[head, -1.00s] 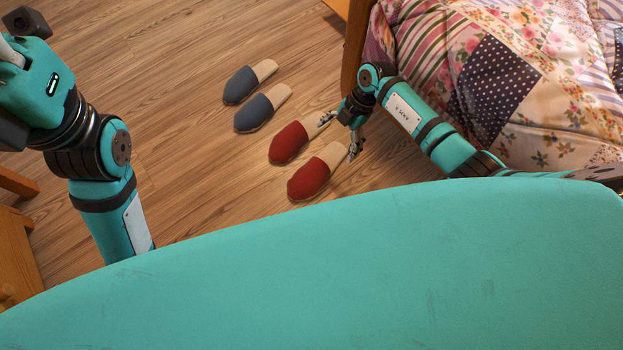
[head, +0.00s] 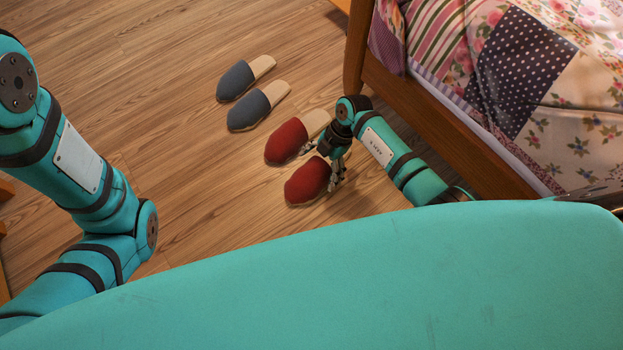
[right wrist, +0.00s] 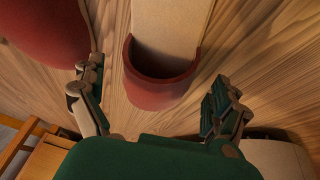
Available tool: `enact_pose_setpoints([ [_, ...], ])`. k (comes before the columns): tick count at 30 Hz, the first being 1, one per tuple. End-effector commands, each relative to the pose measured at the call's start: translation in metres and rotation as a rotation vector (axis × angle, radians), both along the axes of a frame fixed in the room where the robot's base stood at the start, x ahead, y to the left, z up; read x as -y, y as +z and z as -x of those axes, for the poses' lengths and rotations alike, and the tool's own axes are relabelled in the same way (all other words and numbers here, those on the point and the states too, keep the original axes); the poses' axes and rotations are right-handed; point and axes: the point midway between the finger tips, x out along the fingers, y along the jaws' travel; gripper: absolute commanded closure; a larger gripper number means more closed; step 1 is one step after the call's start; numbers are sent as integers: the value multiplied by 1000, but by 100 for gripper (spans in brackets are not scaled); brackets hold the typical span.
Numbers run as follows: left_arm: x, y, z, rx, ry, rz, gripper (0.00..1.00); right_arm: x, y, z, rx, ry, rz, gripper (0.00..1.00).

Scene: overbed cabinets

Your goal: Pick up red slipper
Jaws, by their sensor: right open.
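Two red slippers with beige insoles lie side by side on the wooden floor. The nearer red slipper (head: 308,181) has its heel hidden behind my right gripper (head: 325,163). The farther red slipper (head: 287,142) shows its toe and part of its beige heel. My right gripper is open and low over the slippers' heel side. In the right wrist view, a red slipper (right wrist: 160,90) with a beige insole lies between the spread fingers of my right gripper (right wrist: 158,75). Whether the fingers touch it, I cannot tell. My left gripper is out of view; only my left arm shows.
Two blue-grey slippers (head: 235,80) lie beyond the red pair. A wooden bed (head: 440,115) with a patchwork quilt (head: 520,75) stands to the right, close to my right arm. The floor left of the slippers is clear.

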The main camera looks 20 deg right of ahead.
Motion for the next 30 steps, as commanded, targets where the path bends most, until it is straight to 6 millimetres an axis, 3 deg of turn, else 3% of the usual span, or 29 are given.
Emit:
enact_pose_setpoints([
  [1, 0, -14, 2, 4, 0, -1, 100, -3, -14, 0, 1, -1, -2, 0],
  [4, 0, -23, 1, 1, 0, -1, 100, -8, -23, 2, 0, 0, -2, 0],
  [14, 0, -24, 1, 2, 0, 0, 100, -10, -25, 2, 0, 0, 1, 0],
  [26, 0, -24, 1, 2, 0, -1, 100, -10, -26, 3, 0, -1, 1, 50],
  [30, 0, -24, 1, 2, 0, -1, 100, -10, -25, 2, 0, 0, 1, 52],
])
